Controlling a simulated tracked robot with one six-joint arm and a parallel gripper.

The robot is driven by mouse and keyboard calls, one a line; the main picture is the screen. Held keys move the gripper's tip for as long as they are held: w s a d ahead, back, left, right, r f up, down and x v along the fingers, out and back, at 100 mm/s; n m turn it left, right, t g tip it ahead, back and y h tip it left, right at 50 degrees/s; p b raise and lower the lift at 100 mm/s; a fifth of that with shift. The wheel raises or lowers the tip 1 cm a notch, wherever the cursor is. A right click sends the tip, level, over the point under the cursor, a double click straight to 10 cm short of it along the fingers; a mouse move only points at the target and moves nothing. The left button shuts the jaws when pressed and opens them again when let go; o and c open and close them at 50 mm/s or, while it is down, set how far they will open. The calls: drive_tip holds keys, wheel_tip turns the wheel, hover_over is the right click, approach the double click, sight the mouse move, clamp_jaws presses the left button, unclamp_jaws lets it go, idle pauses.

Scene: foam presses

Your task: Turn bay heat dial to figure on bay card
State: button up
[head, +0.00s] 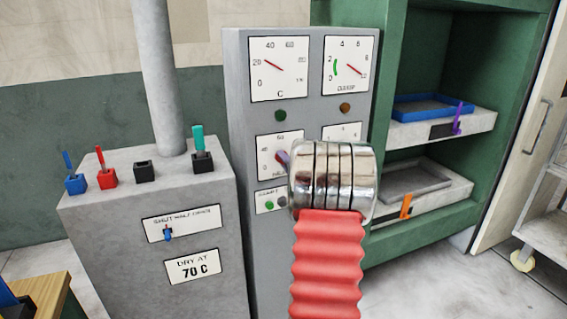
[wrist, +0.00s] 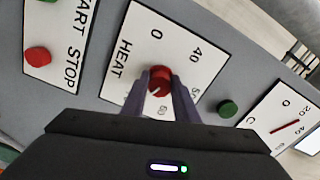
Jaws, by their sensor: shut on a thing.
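The bay card (head: 193,267) on the front of the grey box at left reads "DRY AT 70 C". The heat dial plate (head: 265,148) is on the tall grey panel, partly hidden by my arm. In the wrist view the plate (wrist: 130,45) reads HEAT, with 0 and 40 legible and other figures partly hidden. Its red knob (wrist: 160,78) has a pale mark near its lower edge; which figure it points at I cannot tell. My gripper (wrist: 159,84) is shut on the knob, one purple finger on each side.
Above are a C gauge (head: 279,68) and a clamp gauge (head: 349,68). A start/stop plate (head: 282,199) is just below the dial. Several coloured levers stand on the grey box (head: 110,225). A green press (head: 410,50) with trays stands at right.

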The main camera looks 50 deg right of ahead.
drive_tip(key=shift+a+f, duration=0.1)
drive_tip(key=shift+f, duration=0.3)
drive_tip(key=o, duration=1)
drive_tip(key=shift+r, duration=0.25)
drive_tip(key=shift+o, duration=0.2)
drive_tip(key=v, duration=1.3)
drive_tip(key=shift+s, duration=0.35)
drive_tip(key=shift+a+f, duration=0.1)
